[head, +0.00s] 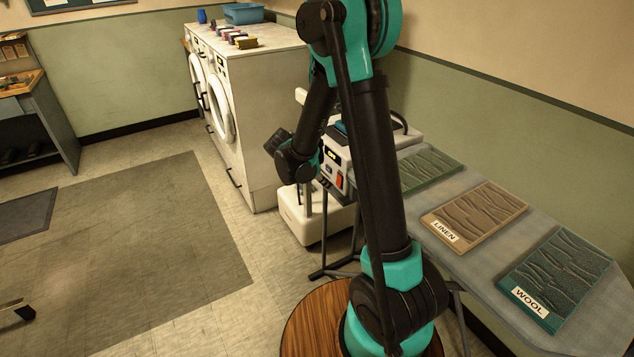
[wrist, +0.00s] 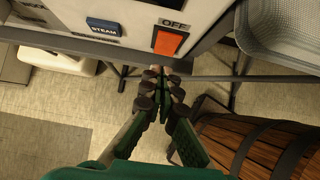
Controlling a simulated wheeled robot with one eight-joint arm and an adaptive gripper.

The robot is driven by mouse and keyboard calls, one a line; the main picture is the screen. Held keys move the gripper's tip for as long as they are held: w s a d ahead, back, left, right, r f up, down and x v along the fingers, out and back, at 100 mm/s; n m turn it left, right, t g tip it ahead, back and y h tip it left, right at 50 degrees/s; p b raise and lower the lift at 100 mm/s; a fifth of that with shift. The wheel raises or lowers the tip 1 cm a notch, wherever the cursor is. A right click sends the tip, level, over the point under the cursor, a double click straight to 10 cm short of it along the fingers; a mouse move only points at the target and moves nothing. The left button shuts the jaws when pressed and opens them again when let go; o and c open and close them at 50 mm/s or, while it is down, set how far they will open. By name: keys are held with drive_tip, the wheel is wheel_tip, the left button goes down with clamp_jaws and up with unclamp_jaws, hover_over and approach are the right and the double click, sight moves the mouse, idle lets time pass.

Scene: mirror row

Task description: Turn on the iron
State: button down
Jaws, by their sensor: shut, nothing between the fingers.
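The grey ironing board (head: 480,262) carries a green cloth (head: 428,168), a LINEN cloth (head: 475,212) and a WOOL cloth (head: 556,278). White washing machines (head: 235,110) stand behind. A wooden barrel (wrist: 250,145) is close at right in the wrist view. The floor at left is open.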

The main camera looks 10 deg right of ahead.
drive_tip(key=shift+w+d+f, duration=0.1)
drive_tip(key=shift+w+d, duration=0.2)
drive_tip(key=shift+d, duration=0.45)
drive_tip(key=shift+w+d+f, duration=0.1)
drive_tip(key=shift+d+f, duration=0.05)
drive_tip(key=shift+d, duration=0.15)
drive_tip(key=shift+r, duration=0.85)
drive_tip(key=shift+a, duration=0.1)
